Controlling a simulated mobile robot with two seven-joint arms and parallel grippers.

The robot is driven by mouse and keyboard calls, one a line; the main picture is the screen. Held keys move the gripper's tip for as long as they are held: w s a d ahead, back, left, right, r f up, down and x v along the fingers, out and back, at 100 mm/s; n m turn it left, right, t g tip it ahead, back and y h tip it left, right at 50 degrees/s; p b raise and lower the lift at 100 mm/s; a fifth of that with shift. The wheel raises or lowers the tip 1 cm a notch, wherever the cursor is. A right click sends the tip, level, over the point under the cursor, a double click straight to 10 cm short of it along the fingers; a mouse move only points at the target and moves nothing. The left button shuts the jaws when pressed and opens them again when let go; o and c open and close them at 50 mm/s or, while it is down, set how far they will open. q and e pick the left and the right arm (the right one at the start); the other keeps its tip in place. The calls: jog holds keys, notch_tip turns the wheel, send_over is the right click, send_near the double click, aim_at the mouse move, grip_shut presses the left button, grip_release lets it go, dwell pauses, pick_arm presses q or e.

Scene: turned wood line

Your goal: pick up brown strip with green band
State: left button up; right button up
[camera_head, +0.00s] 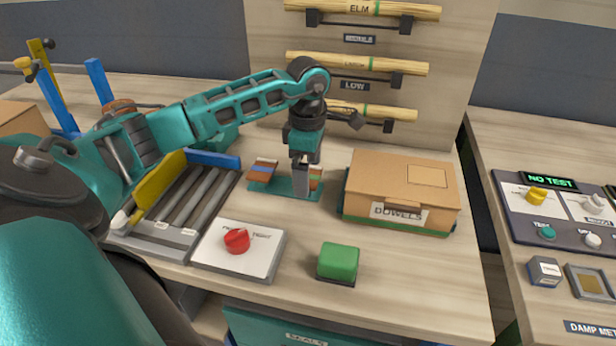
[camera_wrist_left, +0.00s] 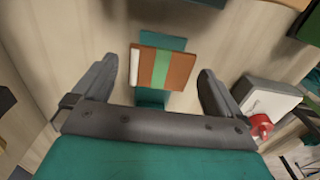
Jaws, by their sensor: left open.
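A brown strip with a green band and a white end (camera_wrist_left: 163,68) lies on a teal stand (camera_wrist_left: 150,97) in the left wrist view. My left gripper (camera_wrist_left: 166,80) is open, its fingers on either side of the strip and apart from it. Part of a brown piece (camera_head: 316,175) shows just right of the fingers. Another brown piece with white and blue parts (camera_head: 263,170) is at the stand's left end. My right gripper is not in view.
A cardboard dowel box (camera_head: 383,212) stands close on the right. A panel with a red knob (camera_head: 237,240) and a green block (camera_head: 338,261) are in front. A rack of grey rods (camera_head: 190,200) is left. Dowels (camera_head: 355,64) hang on the board behind.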

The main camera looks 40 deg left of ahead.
pick_arm(q)
jog(key=shift+f, duration=0.1)
jog(key=shift+c, duration=0.2)
jog(key=c, duration=1)
